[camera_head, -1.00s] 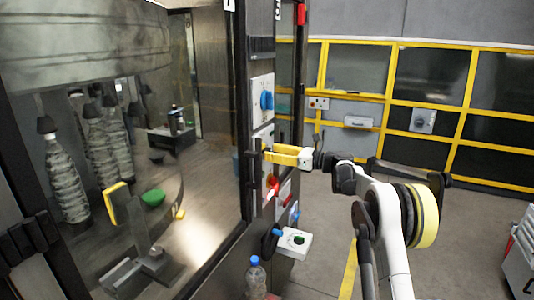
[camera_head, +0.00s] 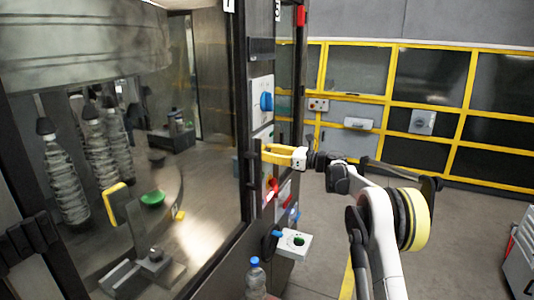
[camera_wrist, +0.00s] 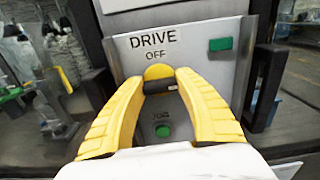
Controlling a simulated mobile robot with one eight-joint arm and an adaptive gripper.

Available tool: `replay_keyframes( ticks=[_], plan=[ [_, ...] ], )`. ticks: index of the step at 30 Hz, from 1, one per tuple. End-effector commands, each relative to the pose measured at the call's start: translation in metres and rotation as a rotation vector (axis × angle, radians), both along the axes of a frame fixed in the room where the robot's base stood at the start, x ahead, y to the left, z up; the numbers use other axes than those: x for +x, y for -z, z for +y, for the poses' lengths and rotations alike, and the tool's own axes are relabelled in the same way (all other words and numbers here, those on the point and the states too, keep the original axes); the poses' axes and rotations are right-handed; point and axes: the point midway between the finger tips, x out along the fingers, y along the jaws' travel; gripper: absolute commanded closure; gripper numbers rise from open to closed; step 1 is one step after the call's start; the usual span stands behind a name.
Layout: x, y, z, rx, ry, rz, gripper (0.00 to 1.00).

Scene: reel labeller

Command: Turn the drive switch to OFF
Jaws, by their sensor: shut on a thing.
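The drive switch (camera_wrist: 158,73) is a small knob, yellow on top with a dark front, on a grey plate (camera_wrist: 205,65) marked DRIVE. OFF is printed just above the knob, and a fainter label, seemingly JOG, is below. My gripper (camera_wrist: 161,88) has its two yellow fingers closed on either side of the knob. The fingertips cover part of it, so I cannot tell which mark it points to. In the head view my gripper (camera_head: 264,153) reaches the machine's control column from the right, and the switch is hidden there.
A green rectangle (camera_wrist: 220,44) and a green button (camera_wrist: 163,131) are on the same plate. A blue knob (camera_head: 266,101) is above my gripper and a red control (camera_head: 272,184) below. A white box (camera_head: 293,243) juts out lower down. Open floor lies right.

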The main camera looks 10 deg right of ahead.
Motion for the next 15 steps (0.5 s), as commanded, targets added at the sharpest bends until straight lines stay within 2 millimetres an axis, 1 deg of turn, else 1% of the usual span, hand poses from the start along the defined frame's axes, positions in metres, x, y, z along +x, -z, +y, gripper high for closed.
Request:
replay_keyframes(
  ticks=[8,15],
  plan=[
    [0.0001,-0.0004,0.0004,-0.095,0.0,-0.132,0.91],
    [0.0002,-0.0005,0.0005,-0.225,0.0,-0.311,0.91]
  ],
)
